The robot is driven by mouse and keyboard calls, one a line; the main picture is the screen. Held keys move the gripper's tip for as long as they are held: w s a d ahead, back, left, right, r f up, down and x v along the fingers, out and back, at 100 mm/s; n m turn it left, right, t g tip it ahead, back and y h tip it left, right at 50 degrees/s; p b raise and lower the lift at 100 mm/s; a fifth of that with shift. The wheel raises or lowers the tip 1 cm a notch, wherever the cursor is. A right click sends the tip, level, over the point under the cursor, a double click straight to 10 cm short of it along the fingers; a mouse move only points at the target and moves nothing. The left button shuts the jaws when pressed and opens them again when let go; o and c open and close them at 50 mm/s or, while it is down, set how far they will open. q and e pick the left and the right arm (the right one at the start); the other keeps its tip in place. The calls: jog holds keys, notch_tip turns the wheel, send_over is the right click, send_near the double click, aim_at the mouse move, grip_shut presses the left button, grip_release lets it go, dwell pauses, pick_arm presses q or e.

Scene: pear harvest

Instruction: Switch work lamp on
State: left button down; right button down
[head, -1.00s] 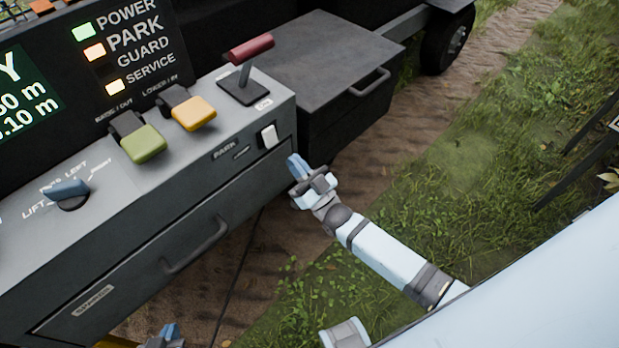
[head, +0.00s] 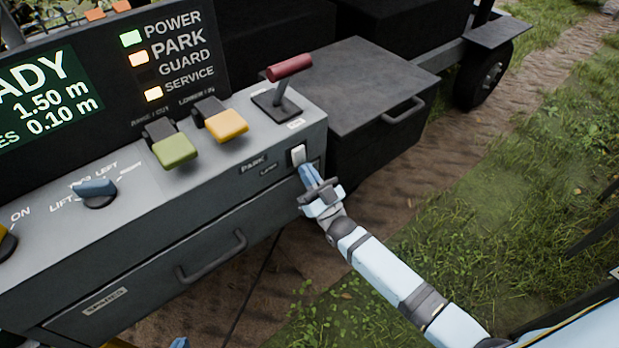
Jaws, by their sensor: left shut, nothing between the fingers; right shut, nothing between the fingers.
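My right gripper (head: 307,173) is shut and empty. Its blue fingertips are just below the rocker, and I cannot tell whether they touch it. Only a blue tip of my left gripper (head: 180,343) shows at the bottom edge, below the console drawer; it is shut. No lamp is clearly in view.
A red-handled lever (head: 289,68), a yellow paddle (head: 226,125), a green paddle (head: 174,150) and a blue knob (head: 96,192) stand on the console top. A display panel (head: 110,65) rises behind. A dark box (head: 365,90) with a handle adjoins on the right. Grass lies beyond.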

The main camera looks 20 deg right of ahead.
jog(key=shift+w+a+f+t+b, duration=0.1)
jog(key=shift+w+f+t+b, duration=0.2)
jog(key=shift+f+b, duration=0.4)
jog(key=shift+r+p, duration=0.5)
jog(key=shift+r, duration=0.05)
jog(key=shift+s+f, duration=0.15)
jog(key=shift+s, duration=0.1)
jog(key=b+v, duration=0.1)
jog(key=v, duration=1.2)
jog(key=shift+f+b, duration=0.15)
jog(key=shift+b, duration=0.2)
